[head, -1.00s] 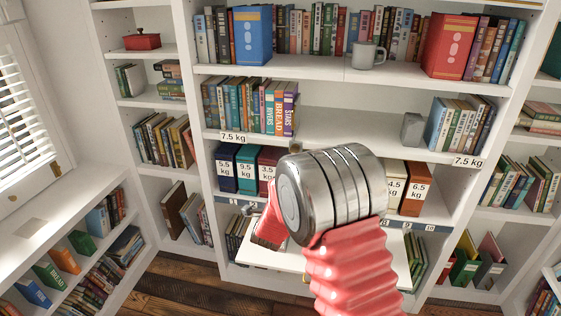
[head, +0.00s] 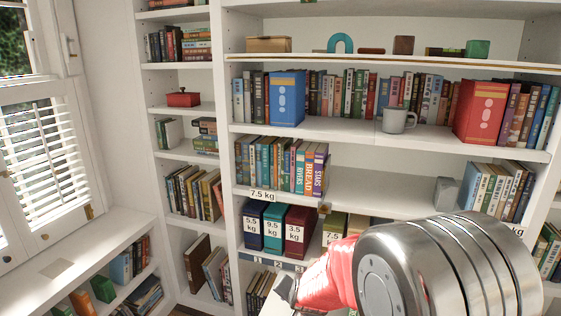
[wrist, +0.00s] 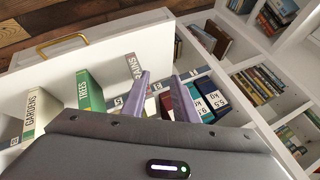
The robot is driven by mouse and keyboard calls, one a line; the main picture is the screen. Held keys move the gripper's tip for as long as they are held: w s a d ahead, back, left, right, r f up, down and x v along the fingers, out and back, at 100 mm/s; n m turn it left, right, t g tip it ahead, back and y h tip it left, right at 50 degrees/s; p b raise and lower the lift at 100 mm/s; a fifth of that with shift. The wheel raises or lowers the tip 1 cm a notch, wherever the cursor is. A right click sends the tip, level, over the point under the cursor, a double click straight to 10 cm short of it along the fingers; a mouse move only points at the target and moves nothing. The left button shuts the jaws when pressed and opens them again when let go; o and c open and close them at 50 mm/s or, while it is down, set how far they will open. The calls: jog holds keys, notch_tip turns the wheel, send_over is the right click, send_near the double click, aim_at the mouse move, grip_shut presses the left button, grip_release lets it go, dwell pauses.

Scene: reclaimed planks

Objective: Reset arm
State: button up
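My gripper (wrist: 160,76) shows in the wrist view as two purple fingers standing apart with a gap between them. I see nothing held in the gap. Beyond the fingers are labelled weight boxes, among them a blue 5.5 kg box (wrist: 211,100). In the head view my arm, with red bellows and a large metal joint, fills the lower right. It bends toward the lower middle, in front of the shelves; the fingertips cannot be made out there.
In the head view, a bookcase (head: 370,208) spans the back, with a grey mug (head: 397,120). A window (head: 45,155) is left.

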jog(key=s+d+r+n, duration=0.2)
jog(key=s+d+r, duration=0.2)
jog(key=s, duration=0.6)
jog(key=s+d+r+n+g+h, duration=0.1)
jog(key=s+d+r, duration=0.3)
jog(key=s+r, duration=0.5)
jog(key=s+d+r+n+g, duration=0.1)
jog(key=s+d+r+n, duration=0.3)
jog(key=s, duration=0.8)
jog(key=shift+d+r, duration=0.25)
jog(key=shift+r, duration=1.05)
